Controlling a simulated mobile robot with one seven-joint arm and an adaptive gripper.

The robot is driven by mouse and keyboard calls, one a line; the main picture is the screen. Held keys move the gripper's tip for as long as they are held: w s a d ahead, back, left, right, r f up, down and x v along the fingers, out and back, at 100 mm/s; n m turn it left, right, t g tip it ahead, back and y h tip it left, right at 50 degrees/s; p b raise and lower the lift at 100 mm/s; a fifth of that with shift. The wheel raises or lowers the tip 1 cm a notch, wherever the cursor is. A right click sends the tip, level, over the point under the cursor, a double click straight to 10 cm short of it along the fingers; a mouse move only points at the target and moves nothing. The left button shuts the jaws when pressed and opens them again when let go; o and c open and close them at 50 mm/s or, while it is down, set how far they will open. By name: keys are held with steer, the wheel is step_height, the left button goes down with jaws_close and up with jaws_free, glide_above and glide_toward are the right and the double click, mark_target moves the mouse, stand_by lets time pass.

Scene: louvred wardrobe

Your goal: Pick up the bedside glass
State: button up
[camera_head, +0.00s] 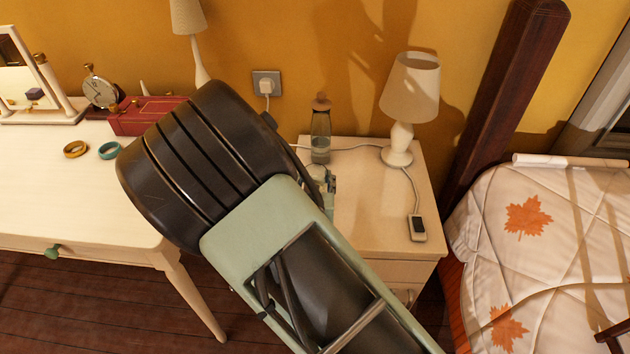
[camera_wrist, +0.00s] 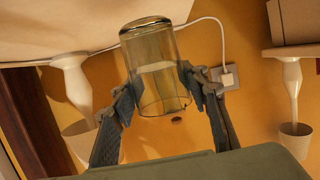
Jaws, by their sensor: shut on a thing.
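The bedside glass (camera_wrist: 158,62) is clear and faintly greenish, and shows large in the wrist view, where the picture is upside down. My gripper (camera_wrist: 160,88) is shut on it, with one dark finger pad on each side near its rim. In the head view my gripper (camera_head: 325,182) is over the back left of the bedside table (camera_head: 375,225). My arm hides much of it there, and the glass is hard to make out. I cannot tell whether the glass's base touches the tabletop.
A corked bottle (camera_head: 320,135) stands just behind my gripper. A cable runs to the wall socket (camera_head: 267,84). The desk (camera_head: 70,190) is left, the bed (camera_head: 550,240) right.

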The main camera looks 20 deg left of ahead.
steer(key=s+d+r+p, duration=0.3)
steer(key=s+r+p, duration=0.5)
steer(key=s, duration=0.4)
steer(key=shift+s+r+p, duration=0.15)
steer(key=shift+r+p, duration=0.2)
steer(key=shift+r, duration=0.35)
steer(key=shift+s+d+p, duration=0.1)
steer(key=shift+s+p, duration=0.3)
steer(key=shift+p, duration=0.6)
